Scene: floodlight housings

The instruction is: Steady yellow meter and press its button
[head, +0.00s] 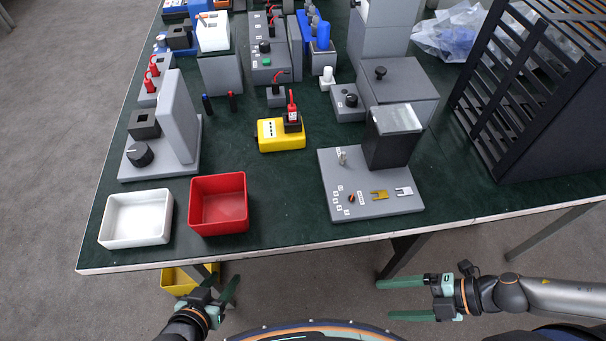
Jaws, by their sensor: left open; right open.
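The yellow meter (282,135) lies on the dark green table top, behind the red bin and a little right of it. Small dark marks show on the meter's face; I cannot make out which is the button. My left gripper (209,285) is open and empty, in front of the table's front edge. My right gripper (408,298) is open and empty, also off the front edge, to the right. Both are well apart from the meter.
A white bin (136,218) and a red bin (219,204) stand at the front left. A grey fixture (371,185) with small parts stands right of the meter. A black slatted rack (540,90) fills the right. Table space in front of the meter is clear.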

